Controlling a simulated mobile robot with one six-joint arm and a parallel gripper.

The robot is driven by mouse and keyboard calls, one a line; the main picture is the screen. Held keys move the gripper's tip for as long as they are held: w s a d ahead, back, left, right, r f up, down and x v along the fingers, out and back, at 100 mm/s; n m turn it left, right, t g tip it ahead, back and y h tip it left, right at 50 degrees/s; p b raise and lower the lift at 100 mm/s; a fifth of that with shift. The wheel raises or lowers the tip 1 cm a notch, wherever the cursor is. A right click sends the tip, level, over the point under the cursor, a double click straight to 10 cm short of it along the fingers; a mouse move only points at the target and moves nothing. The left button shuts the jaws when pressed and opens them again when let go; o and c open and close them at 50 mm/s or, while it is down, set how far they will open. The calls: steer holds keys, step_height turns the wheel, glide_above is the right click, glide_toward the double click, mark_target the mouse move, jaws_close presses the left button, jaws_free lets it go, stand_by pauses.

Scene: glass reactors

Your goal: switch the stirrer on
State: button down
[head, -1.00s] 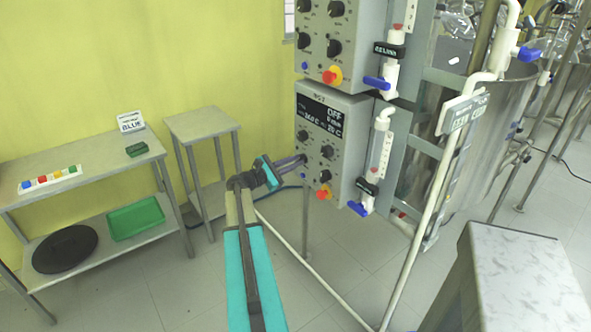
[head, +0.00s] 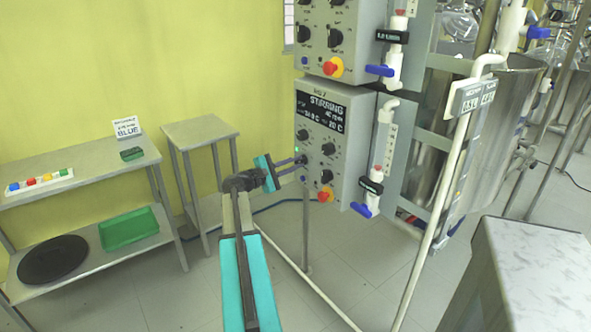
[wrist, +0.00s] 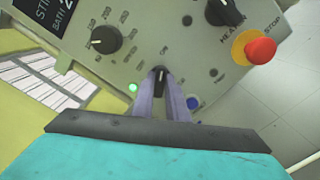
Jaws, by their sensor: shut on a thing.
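The lower control box (head: 333,180) has a dark display (head: 322,110) that reads STIRRING, with an rpm line and 20 C. My gripper (head: 302,161) reaches its left front face. In the wrist view my gripper (wrist: 162,88) is shut on a small black switch knob (wrist: 160,73), whose sides are partly hidden by the fingers. A green light (wrist: 133,88) glows just left of the knob. A larger dial (wrist: 104,40) with a number scale is at upper left. A blue button (wrist: 193,102) is close to the right finger.
A red stop button on a yellow collar (wrist: 260,49) and a black heater knob (wrist: 222,11) are near my gripper. Another control box (head: 327,40) is above. A steel reactor vessel (head: 500,130) stands behind.

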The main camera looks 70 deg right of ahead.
steer(key=shift+s+a+f+m, duration=0.15)
steer(key=shift+f+m, duration=0.05)
steer(key=shift+m, duration=0.1)
steer(key=c, duration=1.9)
jaws_free()
steer(key=shift+o, duration=0.8)
steer(key=shift+r, duration=0.15)
steer(key=b+v, duration=0.1)
steer(key=v, duration=1.2)
steer(key=shift+w+a, duration=0.25)
steer(key=shift+a, duration=0.05)
steer(key=shift+w, duration=0.1)
